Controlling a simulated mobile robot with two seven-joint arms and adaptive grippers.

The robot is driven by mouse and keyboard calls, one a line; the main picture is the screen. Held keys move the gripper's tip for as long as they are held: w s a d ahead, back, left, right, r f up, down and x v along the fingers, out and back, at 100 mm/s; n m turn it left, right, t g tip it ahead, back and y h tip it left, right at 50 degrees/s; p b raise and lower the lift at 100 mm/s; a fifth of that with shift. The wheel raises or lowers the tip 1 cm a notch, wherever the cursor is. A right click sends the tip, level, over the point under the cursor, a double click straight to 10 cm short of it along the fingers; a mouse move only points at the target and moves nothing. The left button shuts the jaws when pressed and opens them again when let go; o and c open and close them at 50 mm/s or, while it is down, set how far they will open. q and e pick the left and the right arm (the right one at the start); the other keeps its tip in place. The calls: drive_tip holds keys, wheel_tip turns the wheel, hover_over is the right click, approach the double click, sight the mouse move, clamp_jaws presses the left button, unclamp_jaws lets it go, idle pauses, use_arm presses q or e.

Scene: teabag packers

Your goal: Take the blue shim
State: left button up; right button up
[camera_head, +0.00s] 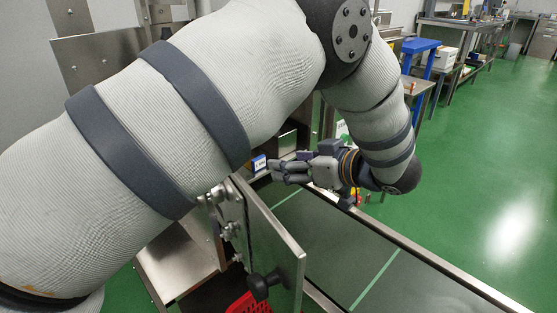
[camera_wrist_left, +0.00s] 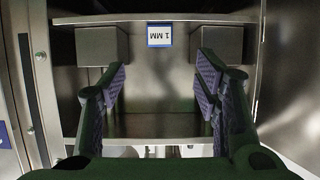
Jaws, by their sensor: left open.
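A small blue-edged plate marked "1 MM" (camera_wrist_left: 160,34), which looks like the blue shim, shows upside down in the left wrist view. It sits at the top middle against a metal face. In the head view a small blue and white piece (camera_head: 258,163) shows just left of my left fingertips. My left gripper (camera_head: 275,170) is open, pointing left. In the left wrist view its two ridged fingers (camera_wrist_left: 160,85) are spread, with nothing between them. The plate lies beyond them, roughly centred. My right gripper is in neither view.
Metal blocks (camera_wrist_left: 101,45) and (camera_wrist_left: 222,43) flank the plate on a metal housing. In the head view, a metal door with a black knob (camera_head: 265,285) stands below the gripper. A dark green conveyor belt (camera_head: 345,250) runs to the right. A blue stand (camera_head: 420,46) is farther back.

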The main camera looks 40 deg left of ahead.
sight(260, 159)
use_arm(q)
drive_tip(key=x, duration=1.1)
drive_tip(key=shift+r, duration=0.15)
drive_tip(key=c, duration=1.2)
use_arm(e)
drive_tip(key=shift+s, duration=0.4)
